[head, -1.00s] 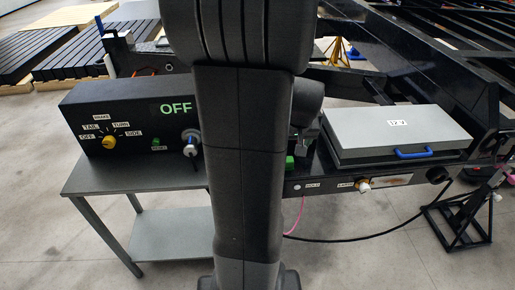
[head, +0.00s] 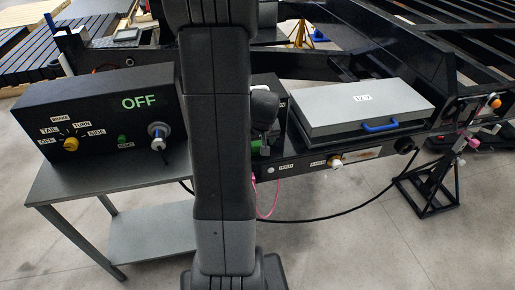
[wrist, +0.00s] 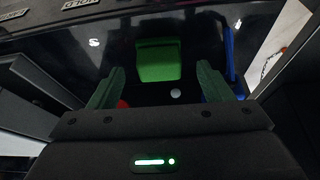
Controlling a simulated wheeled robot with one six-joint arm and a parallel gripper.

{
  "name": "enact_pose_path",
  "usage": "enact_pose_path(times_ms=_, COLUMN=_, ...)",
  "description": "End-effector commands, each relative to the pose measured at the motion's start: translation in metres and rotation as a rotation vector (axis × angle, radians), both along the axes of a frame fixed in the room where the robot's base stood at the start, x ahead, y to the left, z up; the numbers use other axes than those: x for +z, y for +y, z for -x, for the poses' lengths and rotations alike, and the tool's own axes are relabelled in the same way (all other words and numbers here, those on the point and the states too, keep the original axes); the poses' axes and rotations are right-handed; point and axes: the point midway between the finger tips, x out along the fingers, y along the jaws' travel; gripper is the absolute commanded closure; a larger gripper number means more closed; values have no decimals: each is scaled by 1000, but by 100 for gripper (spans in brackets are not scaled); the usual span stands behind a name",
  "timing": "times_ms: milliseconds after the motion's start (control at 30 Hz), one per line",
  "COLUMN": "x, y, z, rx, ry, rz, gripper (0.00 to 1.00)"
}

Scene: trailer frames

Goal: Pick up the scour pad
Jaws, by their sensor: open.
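The scour pad (wrist: 160,58) is a green, roughly square piece lying on a dark glossy surface in the wrist view. My gripper (wrist: 160,76) is open, its two green-lined fingers pointing towards the pad, one to each side of it. The pad appears ahead of and between the fingertips, with nothing visibly gripped. In the head view my gripper (head: 264,148) is small and dark, low over the black frame beside the grey box.
A blue strip (wrist: 229,53) lies right of the pad, and a small white disc (wrist: 175,93) and a red item (wrist: 123,103) lie near the fingers. A grey box (head: 350,108) with a blue handle stands to the right. A black control box (head: 85,95) stands left.

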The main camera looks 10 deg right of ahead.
Motion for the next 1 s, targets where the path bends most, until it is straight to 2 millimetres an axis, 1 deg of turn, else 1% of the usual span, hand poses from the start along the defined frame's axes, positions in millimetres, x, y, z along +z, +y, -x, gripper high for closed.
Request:
enact_pose_path(times_ms=33, x=-8, y=0, z=-2, rx=0, ry=4, rz=-1, gripper=27)
enact_pose_path(times_ms=200, x=-21, y=0, z=-8, rx=1, ry=2, rz=0, gripper=27)
enact_pose_path(times_ms=500, x=-23, y=0, z=-10, rx=1, ry=0, rz=0, gripper=27)
enact_pose_path(times_ms=567, x=-23, y=0, z=-10, rx=0, ry=0, rz=0, gripper=39)
enact_pose_path(times_ms=600, x=-23, y=0, z=-10, rx=1, ry=0, rz=0, gripper=47)
enact_pose_path(times_ms=733, x=-23, y=0, z=-9, rx=1, ry=0, rz=0, gripper=72)
enact_pose_path(times_ms=767, x=-23, y=0, z=-9, rx=1, ry=0, rz=0, gripper=76)
enact_pose_path(times_ms=1000, x=-22, y=0, z=-10, rx=1, ry=0, rz=0, gripper=76)
